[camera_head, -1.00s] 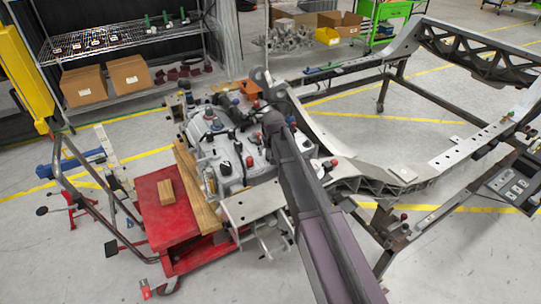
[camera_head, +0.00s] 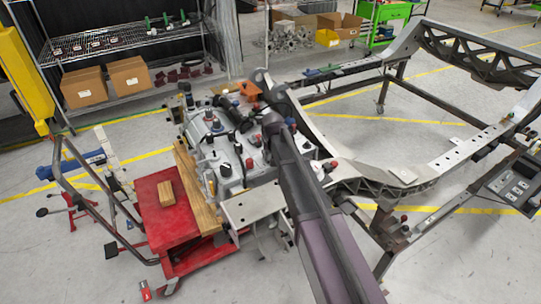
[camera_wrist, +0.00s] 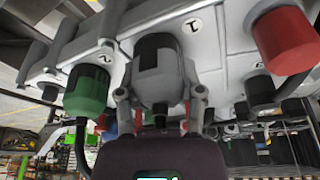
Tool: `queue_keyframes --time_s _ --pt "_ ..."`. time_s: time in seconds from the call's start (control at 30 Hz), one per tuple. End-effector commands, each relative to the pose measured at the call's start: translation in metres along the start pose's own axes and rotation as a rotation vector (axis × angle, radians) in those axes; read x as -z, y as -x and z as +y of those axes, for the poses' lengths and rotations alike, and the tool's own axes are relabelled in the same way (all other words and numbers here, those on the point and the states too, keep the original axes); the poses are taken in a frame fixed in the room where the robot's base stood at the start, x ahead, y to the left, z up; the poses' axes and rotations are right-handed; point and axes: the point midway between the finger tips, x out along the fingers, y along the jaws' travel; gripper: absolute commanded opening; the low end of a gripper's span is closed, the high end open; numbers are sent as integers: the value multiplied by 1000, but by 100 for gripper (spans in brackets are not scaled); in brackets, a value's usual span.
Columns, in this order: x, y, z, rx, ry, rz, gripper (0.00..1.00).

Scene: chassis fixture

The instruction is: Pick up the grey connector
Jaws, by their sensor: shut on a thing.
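In the wrist view, the connector (camera_wrist: 159,62), dark grey to black, sits at a light-grey housing marked with a "1". My gripper (camera_wrist: 160,96) has one finger on each side of it and is shut on it. The connector still appears to be at the housing; I cannot tell whether it is seated or loose. In the head view, the grey metal assembly (camera_head: 205,147) with several dark fittings stands at the centre. My arm crosses in front of it and hides the gripper and the connector there.
In the wrist view, a green connector (camera_wrist: 87,90) is close on the left and a red cap (camera_wrist: 284,40) on the right. In the head view, a red cart (camera_head: 160,222) stands left of the assembly, and a metal chassis frame (camera_head: 400,172) lies to the right.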

Motion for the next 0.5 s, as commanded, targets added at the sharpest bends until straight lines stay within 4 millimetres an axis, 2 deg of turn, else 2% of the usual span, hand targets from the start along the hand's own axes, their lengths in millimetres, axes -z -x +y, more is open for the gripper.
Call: queue_keyframes --time_s 0.27,0.5 --pt "2 4 0 1 0 0 5" --pt "6 18 0 1 0 0 5"
